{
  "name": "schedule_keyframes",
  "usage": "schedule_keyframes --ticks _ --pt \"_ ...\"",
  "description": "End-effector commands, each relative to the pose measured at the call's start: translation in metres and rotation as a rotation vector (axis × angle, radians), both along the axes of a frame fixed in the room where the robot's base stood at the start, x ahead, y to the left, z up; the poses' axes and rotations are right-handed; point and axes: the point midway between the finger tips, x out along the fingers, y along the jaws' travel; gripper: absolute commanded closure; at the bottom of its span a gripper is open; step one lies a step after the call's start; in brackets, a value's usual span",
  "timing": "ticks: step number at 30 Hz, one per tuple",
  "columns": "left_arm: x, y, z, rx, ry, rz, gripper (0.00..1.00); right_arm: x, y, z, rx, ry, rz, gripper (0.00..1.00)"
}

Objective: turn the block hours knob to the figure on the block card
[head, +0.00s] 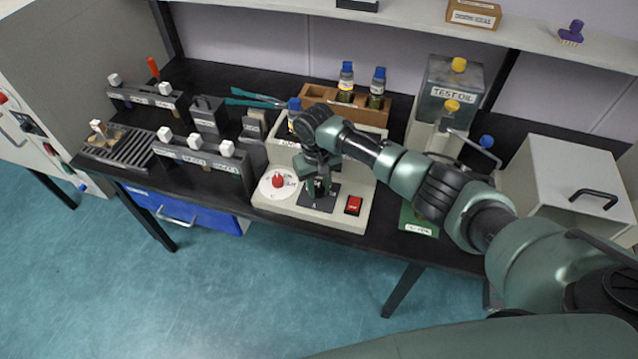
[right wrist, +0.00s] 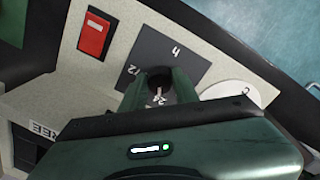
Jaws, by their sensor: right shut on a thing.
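My right gripper (head: 320,186) reaches down to the front of the beige instrument (head: 262,200). It is shut on the block hours knob (right wrist: 158,80), a dark knob on a dark square plate (head: 312,203). In the right wrist view the fingers stand on both sides of the knob and hide much of it. The plate (right wrist: 172,47) there bears an "h", a figure that looks like 72 and one like 24 close to the fingers. The knob's exact pointing is hidden. I cannot make out the block card's figure. My left gripper is not in view.
Left of the plate is a red knob (head: 278,182) on a white dial; right of it is a red switch (head: 353,205). Racks with white-capped items (head: 205,158) stand left. A wooden bottle holder (head: 330,98) stands behind, and a test oil tank (head: 450,88) at back right.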

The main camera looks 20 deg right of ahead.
Motion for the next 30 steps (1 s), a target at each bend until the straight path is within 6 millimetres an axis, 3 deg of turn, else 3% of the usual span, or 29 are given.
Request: schedule_keyframes --ticks 12,13,15,25,30 --pt "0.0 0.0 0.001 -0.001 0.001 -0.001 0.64 0.002 -0.001 0.002 -0.001 -0.007 -0.007 1.0" --pt "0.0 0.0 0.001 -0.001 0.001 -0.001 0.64 0.002 -0.001 0.002 -0.001 -0.007 -0.007 0.62" --pt "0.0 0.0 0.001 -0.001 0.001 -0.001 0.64 0.002 -0.001 0.002 -0.001 -0.006 -0.007 0.49" --pt "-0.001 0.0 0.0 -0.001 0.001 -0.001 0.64 0.001 0.0 0.003 0.0 -0.004 -0.006 0.49" --pt "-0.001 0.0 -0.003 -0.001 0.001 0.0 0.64 0.002 0.001 0.023 0.001 -0.006 -0.006 0.49"
